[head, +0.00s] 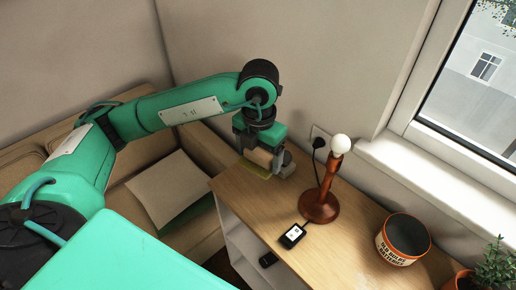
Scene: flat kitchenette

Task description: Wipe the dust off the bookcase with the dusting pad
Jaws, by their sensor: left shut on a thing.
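The bookcase (238,196) is a low unit with a light wooden top and white shelf sides, standing below the window. My left gripper (264,160) points down over the far left corner of the top and is shut on the dusting pad. The dusting pad (256,170) shows a tan upper part and a yellowish underside, at or very near the wood; I cannot tell if it touches. Its far side is hidden by the gripper. I cannot make out dust on the top. My right gripper is not in view.
A lamp (320,200) with a round wooden base and white bulb stands mid-top. A small black device (292,236) lies at the front edge. A tin (403,240) and a potted plant (492,265) stand to the right. A sofa with a cushion (168,188) is at left.

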